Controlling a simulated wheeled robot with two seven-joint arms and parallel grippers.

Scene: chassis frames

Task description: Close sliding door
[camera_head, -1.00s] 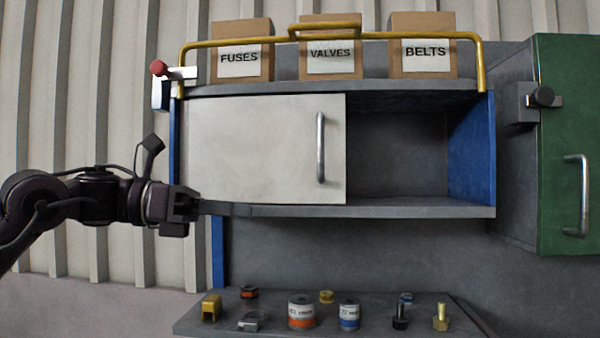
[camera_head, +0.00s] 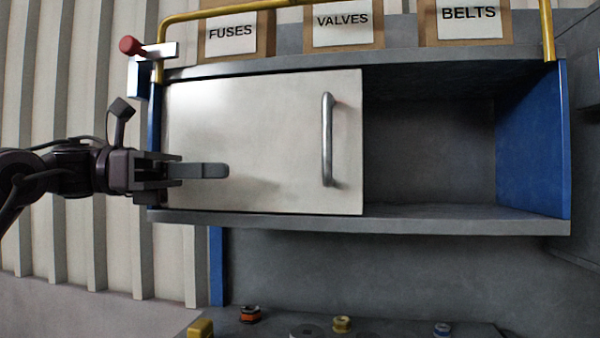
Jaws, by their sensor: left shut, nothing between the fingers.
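The sliding door (camera_head: 265,130) is a pale panel with an upright silver bar handle (camera_head: 328,140) near its right edge. It covers the left part of the cabinet (camera_head: 400,224), and the right part stands open, dark and empty. My left gripper (camera_head: 215,171) comes in from the left, in front of the door's lower left area. Its fingers are shut and empty, pointing right, well left of the handle. I cannot tell whether the fingers touch the door. My right gripper is not in view.
Boxes marked FUSES (camera_head: 230,35), VALVES and BELTS stand on top behind a yellow rail (camera_head: 547,30). A red knob (camera_head: 130,45) sticks out at the upper left corner. Small parts, such as a yellow one (camera_head: 342,324), lie on the shelf below. Space before the handle is clear.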

